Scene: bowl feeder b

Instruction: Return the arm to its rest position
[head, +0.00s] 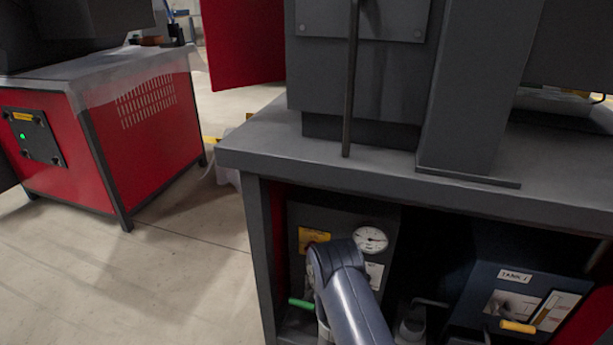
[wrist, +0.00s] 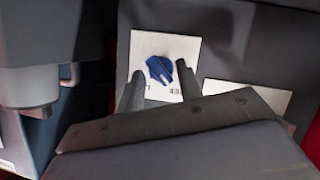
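My arm (head: 345,285) reaches from the bottom of the head view toward the open bay under the grey bench. My gripper does not show in the head view. In the wrist view my gripper (wrist: 155,85) has its two dark fingers apart, with nothing between them that I can see held. A blue knob (wrist: 160,69) on a white plate (wrist: 182,50) shows beyond and between the fingertips. I cannot tell whether the fingers touch it.
The grey bench top (head: 260,150) overhangs the bay. Inside are a panel with a round gauge (head: 370,239), a green handle (head: 301,303), and a dark blue tank unit (head: 515,276) with a yellow handle (head: 517,326). A red cabinet (head: 150,130) stands left; floor between is clear.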

